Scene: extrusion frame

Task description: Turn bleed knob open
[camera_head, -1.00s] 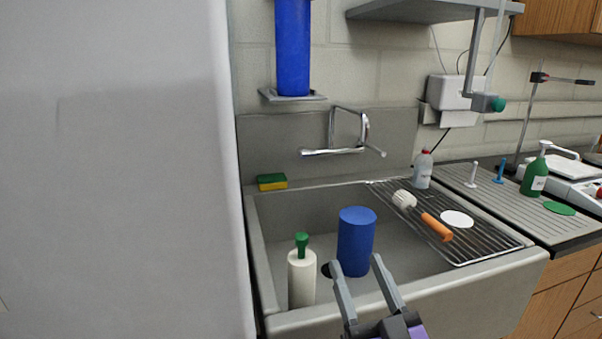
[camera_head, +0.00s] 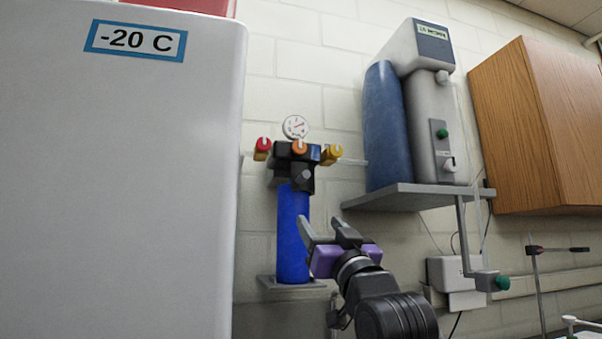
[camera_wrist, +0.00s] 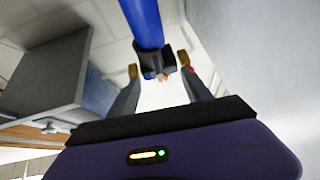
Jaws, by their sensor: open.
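A black valve manifold (camera_head: 310,153) sits on top of a blue cylinder (camera_head: 292,235) against the wall. It carries a red knob (camera_head: 263,146), an orange knob (camera_head: 299,147), a yellow knob (camera_head: 333,152) and a dark grey round knob (camera_head: 305,176) on its front. I see no label telling which is the bleed knob. My gripper (camera_head: 320,222) is open and empty, its fingers pointing up, below the manifold in the picture. In the wrist view, the manifold (camera_wrist: 155,62) and orange knob (camera_wrist: 163,76) appear beyond and between the open fingers.
A pressure gauge (camera_head: 295,127) stands above the manifold. A white -20 C freezer (camera_head: 120,190) fills the left. A shelf (camera_head: 420,196) with a grey unit and blue tank is on the right. A wooden cabinet (camera_head: 545,130) hangs farther right.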

